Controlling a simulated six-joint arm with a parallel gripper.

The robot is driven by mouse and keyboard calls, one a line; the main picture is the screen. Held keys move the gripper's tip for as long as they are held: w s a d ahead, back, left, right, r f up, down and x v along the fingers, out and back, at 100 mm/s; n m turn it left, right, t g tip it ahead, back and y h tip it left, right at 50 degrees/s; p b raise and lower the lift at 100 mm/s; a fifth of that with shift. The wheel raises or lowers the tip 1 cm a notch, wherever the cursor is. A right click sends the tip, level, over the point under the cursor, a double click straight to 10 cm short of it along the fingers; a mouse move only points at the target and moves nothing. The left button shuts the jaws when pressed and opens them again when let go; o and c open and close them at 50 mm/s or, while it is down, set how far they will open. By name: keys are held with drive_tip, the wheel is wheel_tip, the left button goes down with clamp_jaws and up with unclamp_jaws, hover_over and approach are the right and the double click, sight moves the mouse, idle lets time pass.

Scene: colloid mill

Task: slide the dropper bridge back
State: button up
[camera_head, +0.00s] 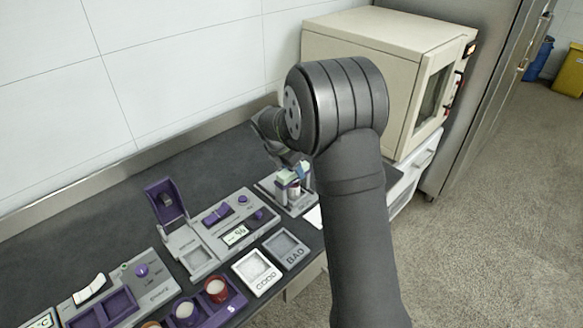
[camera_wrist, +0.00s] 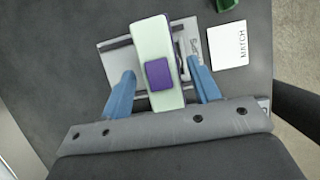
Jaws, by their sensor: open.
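The dropper bridge (camera_wrist: 150,40) is a pale green bar with a purple block (camera_wrist: 159,74) on it. In the wrist view it lies lengthwise over a grey base plate (camera_wrist: 112,66). My gripper (camera_wrist: 161,70) is open, with one blue finger on each side of the bar near the purple block. A gap shows at the left finger; I cannot tell whether the right finger touches. In the head view the bridge (camera_head: 288,175) is small and partly hidden below my gripper. Part of the base is hidden behind my fingers and palm.
A white card marked MATCH (camera_wrist: 228,47) lies right of the base, with a green object (camera_wrist: 227,5) beyond it. In the head view, a grey and purple device (camera_head: 228,222) stands left of the station, with GOOD (camera_head: 257,271) and BAD (camera_head: 286,248) trays in front.

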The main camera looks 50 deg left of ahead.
drive_tip(key=shift+f, duration=0.2)
clamp_jaws()
drive_tip(key=a, duration=0.9)
drive_tip(key=shift+a+r, duration=0.2)
drive_tip(key=shift+a, duration=0.05)
unclamp_jaws()
drive_tip(key=shift+f, duration=0.1)
